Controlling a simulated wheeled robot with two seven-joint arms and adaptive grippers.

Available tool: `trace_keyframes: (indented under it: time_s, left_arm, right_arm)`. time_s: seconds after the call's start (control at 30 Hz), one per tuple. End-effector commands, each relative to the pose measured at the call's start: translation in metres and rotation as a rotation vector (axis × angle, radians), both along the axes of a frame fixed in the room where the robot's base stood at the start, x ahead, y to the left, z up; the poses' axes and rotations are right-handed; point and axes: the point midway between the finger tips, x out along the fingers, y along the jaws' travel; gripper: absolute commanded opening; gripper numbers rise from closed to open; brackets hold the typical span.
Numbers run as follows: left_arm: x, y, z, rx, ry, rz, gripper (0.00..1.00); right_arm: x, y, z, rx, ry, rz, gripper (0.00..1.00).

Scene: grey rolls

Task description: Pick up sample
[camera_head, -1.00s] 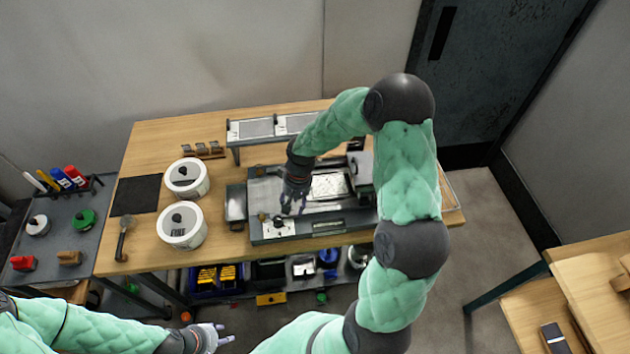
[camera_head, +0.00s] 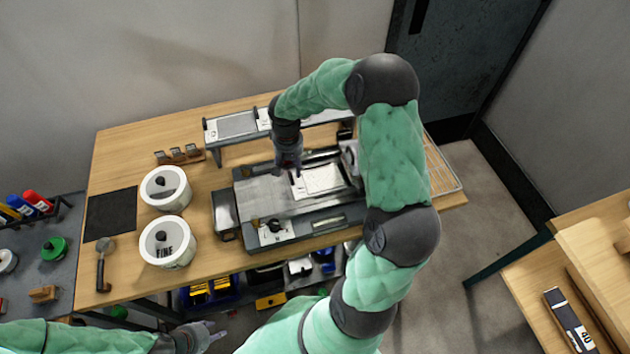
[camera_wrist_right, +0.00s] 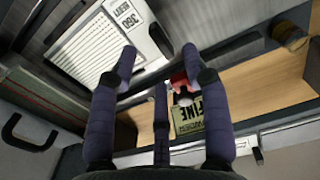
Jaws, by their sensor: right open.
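No object is clearly identifiable as the sample. My right gripper (camera_head: 292,172) is above the grey machine (camera_head: 262,193) on the bench, close to a white ribbed panel (camera_head: 320,179). In the right wrist view its purple-grey fingers (camera_wrist_right: 160,52) are spread with nothing between them. That view shows the white panel (camera_wrist_right: 98,52) with a "360" label at upper left. A small red piece (camera_wrist_right: 180,79) with a "FINE" tag (camera_wrist_right: 188,117) appears beyond the fingers, partly hidden by them. My left gripper (camera_head: 212,331) is low at the bottom, away from the bench; its opening is unclear.
A raised grey rack (camera_head: 235,125) stands behind the machine. A wire tray (camera_head: 440,165) is at the right. Bins (camera_head: 211,291) sit below the bench.

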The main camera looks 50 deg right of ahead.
Motion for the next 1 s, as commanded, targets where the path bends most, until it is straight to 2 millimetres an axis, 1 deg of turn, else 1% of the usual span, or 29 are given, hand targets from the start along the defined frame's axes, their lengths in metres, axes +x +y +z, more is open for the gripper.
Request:
trace_keyframes:
  time_s: [0.17,0.3,0.4,0.5,0.67,0.7,0.77,0.8,0.87,1.0]
  left_arm:
    - [0.0,0.0,-0.004,0.0,0.0,0.0,0.4]
    - [0.0,0.0,-0.011,0.0,0.0,0.0,0.4]
    - [0.0,0.0,-0.013,0.0,0.0,0.0,0.4]
    - [0.0,0.0,-0.014,0.0,0.0,0.0,0.4]
    - [0.0,0.0,-0.013,0.0,0.0,0.0,0.4]
    - [0.0,0.0,-0.013,0.0,0.0,0.0,0.4]
    - [0.0,0.0,-0.013,0.0,0.0,0.0,0.4]
    - [0.0,0.0,-0.013,0.0,0.0,0.0,0.4]
    - [0.0,0.0,-0.013,0.0,0.0,0.0,0.4]
    - [0.0,0.0,-0.013,0.0,0.0,0.0,0.4]
  right_arm:
    - [0.0,0.0,-0.013,0.0,0.0,0.0,0.48]
    - [-0.001,-0.001,-0.034,0.0,0.001,0.0,0.48]
    - [-0.001,-0.001,-0.047,0.0,-0.001,-0.001,0.48]
    - [-0.001,-0.001,-0.052,0.0,-0.002,-0.001,0.48]
    - [0.0,-0.001,-0.051,-0.001,-0.003,0.0,0.48]
    - [0.0,-0.001,-0.051,-0.001,-0.003,0.0,0.45]
    - [0.0,-0.001,-0.051,-0.001,-0.003,0.0,0.28]
    - [0.0,-0.001,-0.051,0.0,-0.002,0.0,0.17]
    - [0.0,-0.001,-0.051,0.0,-0.002,0.0,0.0]
    - [0.0,-0.001,-0.051,0.0,-0.002,0.0,0.0]
